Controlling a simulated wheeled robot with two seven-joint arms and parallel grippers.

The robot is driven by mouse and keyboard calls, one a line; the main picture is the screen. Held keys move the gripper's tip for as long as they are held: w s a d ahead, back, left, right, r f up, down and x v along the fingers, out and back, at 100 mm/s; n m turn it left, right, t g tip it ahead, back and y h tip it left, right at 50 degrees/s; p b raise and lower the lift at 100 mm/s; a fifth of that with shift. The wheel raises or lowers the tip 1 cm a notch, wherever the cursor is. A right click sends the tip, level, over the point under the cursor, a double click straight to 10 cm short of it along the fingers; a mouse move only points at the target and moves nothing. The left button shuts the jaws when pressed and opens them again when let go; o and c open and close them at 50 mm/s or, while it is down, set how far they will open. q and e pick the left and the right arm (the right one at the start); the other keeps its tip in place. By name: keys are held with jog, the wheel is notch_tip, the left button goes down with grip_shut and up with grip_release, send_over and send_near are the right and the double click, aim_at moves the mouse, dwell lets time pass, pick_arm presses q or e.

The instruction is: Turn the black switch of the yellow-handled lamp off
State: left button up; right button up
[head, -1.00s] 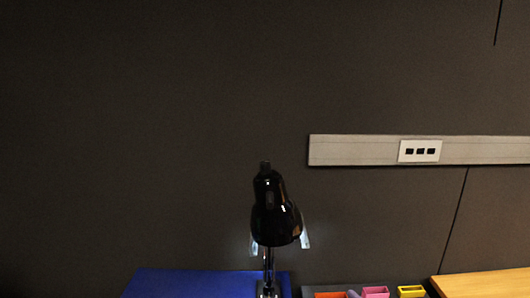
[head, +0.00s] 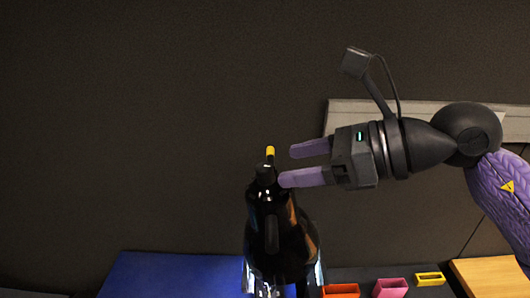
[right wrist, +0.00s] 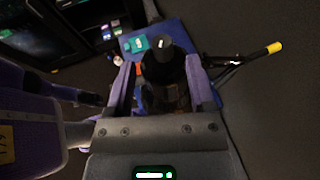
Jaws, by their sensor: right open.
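The black lamp (head: 272,235) stands upright in the head view, with whitish light showing around its lower shade. Its black switch (head: 264,174) is the knob on top of the shade, and it also shows in the right wrist view (right wrist: 162,43). The handle's yellow tip (head: 270,152) rises behind the switch; in the right wrist view the yellow tip (right wrist: 274,47) ends a dark bar at right. My right gripper (head: 287,165) is open and empty, its purple fingers pointing left close to the switch. In the right wrist view the knob appears just beyond and between the fingertips. My left gripper is not in view.
A blue panel (head: 165,275) lies at lower left. Orange (head: 341,291), pink (head: 391,287) and yellow (head: 429,278) boxes sit right of the lamp, beside a wooden surface (head: 490,275). A dark wall with a pale rail (head: 345,113) stands behind.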

aim_at(264, 166)
jog(key=p+x, duration=0.1)
jog(key=x, duration=0.4)
jog(key=shift+w+a, duration=0.15)
grip_shut()
